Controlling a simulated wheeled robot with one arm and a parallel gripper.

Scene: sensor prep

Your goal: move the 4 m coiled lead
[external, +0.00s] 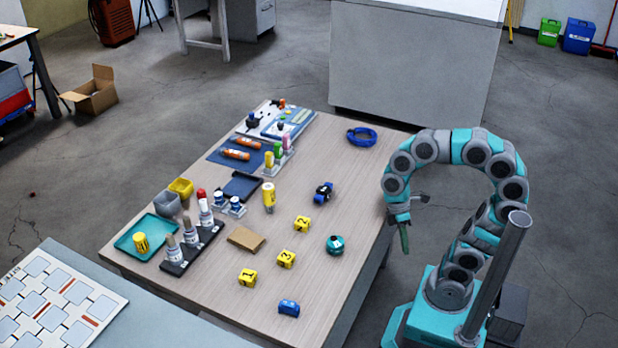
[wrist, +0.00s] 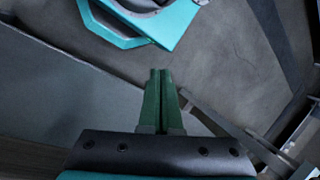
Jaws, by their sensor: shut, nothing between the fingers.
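A blue coiled lead (external: 361,136) lies on the table near its far right corner in the external view. Its length marking is too small to read. My gripper (external: 404,248) hangs beside the table's right edge, its green fingers pointing down, well apart from the coil and nearer the camera. In the wrist view the fingers of my gripper (wrist: 160,72) are shut together with nothing between them. The coil does not show in the wrist view.
The wooden table (external: 215,293) holds yellow numbered blocks (external: 286,259), a teal round item (external: 335,244), a dark blue item (external: 323,191) and a bottle rack (external: 190,250). Trays and mats fill its left side. Bare tabletop surrounds the coil's near side.

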